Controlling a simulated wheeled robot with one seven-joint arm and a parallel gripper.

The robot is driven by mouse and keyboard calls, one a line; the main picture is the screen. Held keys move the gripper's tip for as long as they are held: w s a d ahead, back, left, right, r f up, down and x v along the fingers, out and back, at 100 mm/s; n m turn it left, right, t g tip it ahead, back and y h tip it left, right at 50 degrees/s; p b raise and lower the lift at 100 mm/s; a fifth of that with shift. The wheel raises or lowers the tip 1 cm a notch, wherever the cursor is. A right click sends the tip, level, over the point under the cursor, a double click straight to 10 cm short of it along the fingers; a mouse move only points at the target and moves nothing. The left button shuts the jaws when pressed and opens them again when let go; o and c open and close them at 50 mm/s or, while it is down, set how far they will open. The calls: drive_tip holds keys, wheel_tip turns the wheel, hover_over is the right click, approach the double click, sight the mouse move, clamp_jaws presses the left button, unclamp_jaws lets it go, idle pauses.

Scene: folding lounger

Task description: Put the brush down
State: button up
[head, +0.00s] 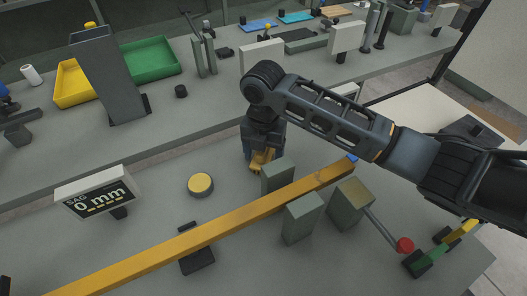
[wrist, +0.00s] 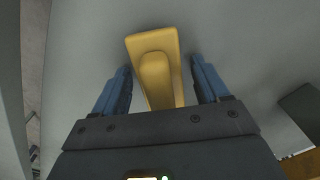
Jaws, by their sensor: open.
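The yellow brush (head: 261,161) is on the grey bench, partly hidden under my gripper (head: 264,148) in the head view. In the wrist view the brush (wrist: 157,70) shows as a yellow block with a raised rounded part, lying between the two blue fingers of my gripper (wrist: 161,72). The fingers are open, with a gap to the brush on each side. The near end of the brush is hidden behind the gripper body. From these views I cannot tell its bristles.
A long orange beam (head: 200,237) crosses the bench beside grey blocks (head: 302,217). A red-knobbed lever (head: 404,245) stands at right. A yellow-topped round button (head: 200,184) and a "0 mm" display (head: 95,193) are at left. Bench between button and beam is clear.

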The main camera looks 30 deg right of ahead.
wheel_tip(320, 180, up, 12)
drive_tip(key=shift+r+b, duration=0.2)
drive_tip(key=shift+b, duration=0.25)
idle(0.7)
